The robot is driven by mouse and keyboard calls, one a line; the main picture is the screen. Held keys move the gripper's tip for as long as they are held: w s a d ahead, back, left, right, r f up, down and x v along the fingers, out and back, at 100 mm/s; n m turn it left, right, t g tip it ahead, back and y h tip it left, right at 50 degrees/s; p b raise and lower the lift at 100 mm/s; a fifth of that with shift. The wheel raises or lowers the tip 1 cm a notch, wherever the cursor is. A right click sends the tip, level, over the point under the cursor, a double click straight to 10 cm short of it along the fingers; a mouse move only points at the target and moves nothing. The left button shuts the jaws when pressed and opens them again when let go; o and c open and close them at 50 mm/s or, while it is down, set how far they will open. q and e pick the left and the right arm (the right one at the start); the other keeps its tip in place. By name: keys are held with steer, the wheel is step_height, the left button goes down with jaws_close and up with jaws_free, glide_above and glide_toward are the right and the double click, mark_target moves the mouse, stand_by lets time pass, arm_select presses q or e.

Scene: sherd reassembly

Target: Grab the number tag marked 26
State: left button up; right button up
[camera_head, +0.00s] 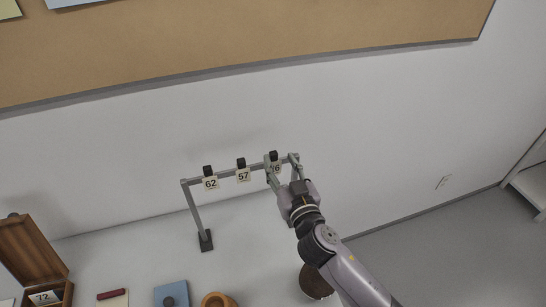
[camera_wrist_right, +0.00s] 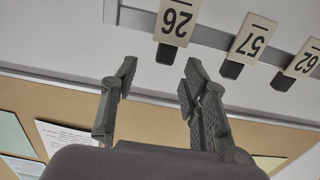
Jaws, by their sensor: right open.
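The number tag marked 26 (camera_wrist_right: 175,22) is cream with dark digits and hangs from a grey rail, upside down in the right wrist view. In the head view the tag (camera_head: 276,167) is partly hidden behind my right gripper (camera_head: 283,164), with only part of its number showing. In the right wrist view my right gripper (camera_wrist_right: 158,85) is open and empty, its fingers short of the tag, which appears above and between the fingertips. The tags marked 57 (camera_head: 243,175) and 62 (camera_head: 210,183) hang to its left in the head view. My left gripper is not in view.
The grey rack (camera_head: 193,206) stands before a white wall, below a cork board (camera_head: 230,40). A wooden box (camera_head: 30,252) with a tag marked 72 (camera_head: 43,297), a blue item (camera_head: 171,291) and an orange-brown ring (camera_head: 217,300) lie along the bottom.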

mark_target(274, 154)
steer(key=p+x, duration=0.2)
steer(key=x, duration=0.2)
steer(key=shift+w+a, duration=0.1)
steer(key=shift+a, duration=0.2)
steer(key=shift+w+a+f, duration=0.1)
steer(key=shift+w+a, duration=0.1)
steer(key=shift+w, duration=0.25)
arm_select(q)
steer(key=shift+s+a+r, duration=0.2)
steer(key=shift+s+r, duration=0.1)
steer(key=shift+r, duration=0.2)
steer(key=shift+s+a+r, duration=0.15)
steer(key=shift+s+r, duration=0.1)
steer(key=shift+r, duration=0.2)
arm_select(e)
steer(key=shift+c, duration=0.3)
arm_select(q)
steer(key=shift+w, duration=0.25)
arm_select(e)
jaws_close()
